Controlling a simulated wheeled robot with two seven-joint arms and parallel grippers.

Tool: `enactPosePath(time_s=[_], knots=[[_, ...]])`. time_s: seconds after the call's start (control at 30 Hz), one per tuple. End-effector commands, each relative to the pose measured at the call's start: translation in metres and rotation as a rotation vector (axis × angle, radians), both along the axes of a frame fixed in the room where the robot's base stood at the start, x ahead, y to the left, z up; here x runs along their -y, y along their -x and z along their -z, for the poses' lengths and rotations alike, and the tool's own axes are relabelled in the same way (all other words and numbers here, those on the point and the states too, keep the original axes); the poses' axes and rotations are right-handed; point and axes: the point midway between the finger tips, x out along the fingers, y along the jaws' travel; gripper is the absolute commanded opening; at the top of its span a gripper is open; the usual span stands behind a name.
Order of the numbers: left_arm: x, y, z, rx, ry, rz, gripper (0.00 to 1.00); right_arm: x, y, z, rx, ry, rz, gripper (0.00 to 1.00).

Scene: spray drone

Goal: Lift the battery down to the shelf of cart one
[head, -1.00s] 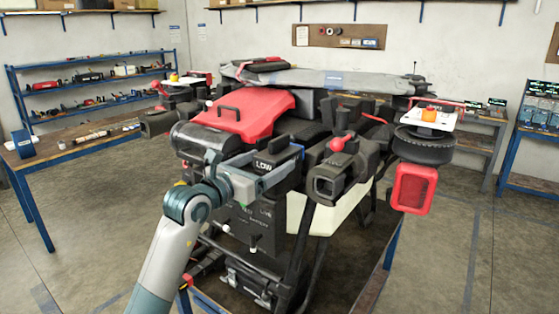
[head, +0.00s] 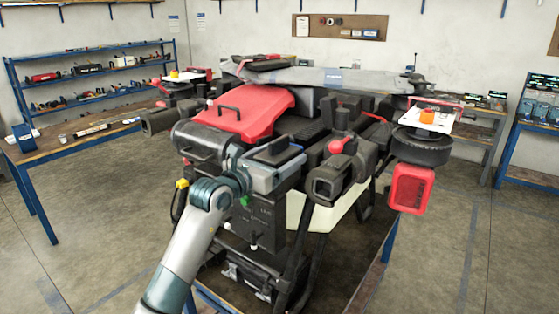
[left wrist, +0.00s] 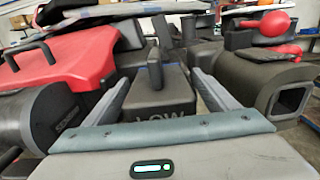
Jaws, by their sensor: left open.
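The battery (head: 272,149), a dark box with a raised handle, sits in the front of the drone (head: 345,140), right of the red cover. In the left wrist view, the battery (left wrist: 162,98) is centred, with "LOW" on its near face partly hidden by my gripper's body. My left gripper (head: 284,156) is open. In the left wrist view, its two fingers (left wrist: 160,80) reach forward on either side of the battery, with the handle between them. I cannot tell whether they touch it. My right gripper is not in view. I cannot identify the shelf of cart one.
The drone stands on a blue-framed support (head: 388,240). Black rotor arms (head: 340,170) flank the battery on the right, and a dark cylinder (head: 200,138) on the left. A workbench (head: 60,145) stands left. Floor is clear at both sides.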

Motion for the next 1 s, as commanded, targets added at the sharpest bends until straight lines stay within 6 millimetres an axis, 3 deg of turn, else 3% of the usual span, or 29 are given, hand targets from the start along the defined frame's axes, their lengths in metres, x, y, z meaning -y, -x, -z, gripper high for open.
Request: enactPosePath(time_s=[0.43, 0.77, 1.0], knots=[[-0.0002, -0.0001, 0.0008, -0.001, -0.001, 0.000, 0.80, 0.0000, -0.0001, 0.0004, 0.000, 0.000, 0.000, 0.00], [-0.0003, -0.0001, 0.0009, -0.001, -0.001, 0.000, 0.01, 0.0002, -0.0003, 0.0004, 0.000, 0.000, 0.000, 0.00], [-0.0005, 0.0001, -0.0039, 0.006, 0.003, 0.000, 0.00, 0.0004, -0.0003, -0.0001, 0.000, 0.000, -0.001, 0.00]])
